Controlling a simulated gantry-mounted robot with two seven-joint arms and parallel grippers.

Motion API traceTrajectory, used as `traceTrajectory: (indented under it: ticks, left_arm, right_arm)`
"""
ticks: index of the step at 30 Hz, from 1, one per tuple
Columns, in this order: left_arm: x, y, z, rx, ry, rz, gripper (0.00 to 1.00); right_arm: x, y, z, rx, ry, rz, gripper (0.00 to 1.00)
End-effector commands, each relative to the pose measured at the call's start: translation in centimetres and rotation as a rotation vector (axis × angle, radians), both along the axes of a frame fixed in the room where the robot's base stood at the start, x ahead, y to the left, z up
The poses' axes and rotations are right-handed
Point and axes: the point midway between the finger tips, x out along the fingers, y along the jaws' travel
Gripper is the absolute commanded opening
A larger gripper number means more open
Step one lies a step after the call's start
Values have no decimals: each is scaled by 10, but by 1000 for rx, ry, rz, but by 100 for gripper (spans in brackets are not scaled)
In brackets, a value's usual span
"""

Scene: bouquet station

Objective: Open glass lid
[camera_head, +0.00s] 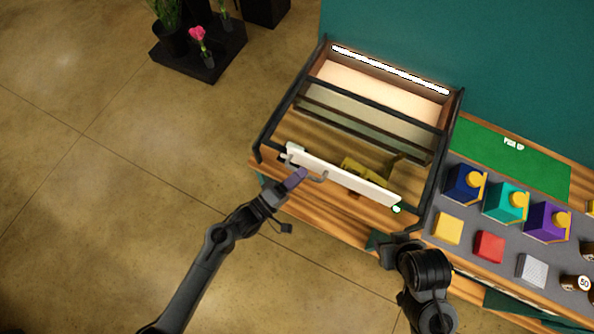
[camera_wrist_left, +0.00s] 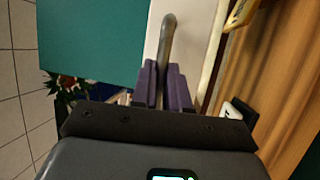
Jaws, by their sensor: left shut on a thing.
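The glass lid shows in the head view as a white front bar (camera_head: 345,180) with a grey handle (camera_head: 316,178), set at the front of a dark-framed wooden case (camera_head: 270,132). The clear pane is hard to make out, so I cannot tell how far it is raised. My left gripper (camera_head: 297,178) has its purple fingers at the handle's left part. In the left wrist view the fingers (camera_wrist_left: 164,85) are shut around the grey handle (camera_wrist_left: 168,38), beside the white bar (camera_wrist_left: 190,45). My right gripper (camera_head: 385,240) is by the case's front right corner; its jaws are unclear.
Yellow items (camera_head: 365,170) show inside the case behind the bar. Right of it, a grey tray (camera_head: 465,225) holds colored boxes and blocks, with a green pick-up mat (camera_head: 530,165) behind. A dark plant stand (camera_head: 205,65) is at the upper left. The floor at left is clear.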

Motion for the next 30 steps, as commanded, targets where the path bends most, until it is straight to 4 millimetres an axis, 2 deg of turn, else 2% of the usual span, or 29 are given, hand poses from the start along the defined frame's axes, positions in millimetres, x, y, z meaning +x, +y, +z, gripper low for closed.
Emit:
traceTrajectory:
  ticks: [1,6,18,23,30]
  left_arm:
    - [0,0,0,-1,-1,-1,16]
    - [0,0,0,0,0,-1,40]
    - [-4,5,-2,1,1,0,40]
    - [-19,19,-7,3,1,-1,40]
    - [-48,48,-14,2,3,-1,40]
  right_arm:
    - [0,0,0,0,1,0,43]
    - [0,0,0,0,1,0,43]
    - [0,1,-2,5,1,-4,43]
    - [0,2,-6,8,1,-5,43]
    - [0,2,-13,8,1,-6,43]
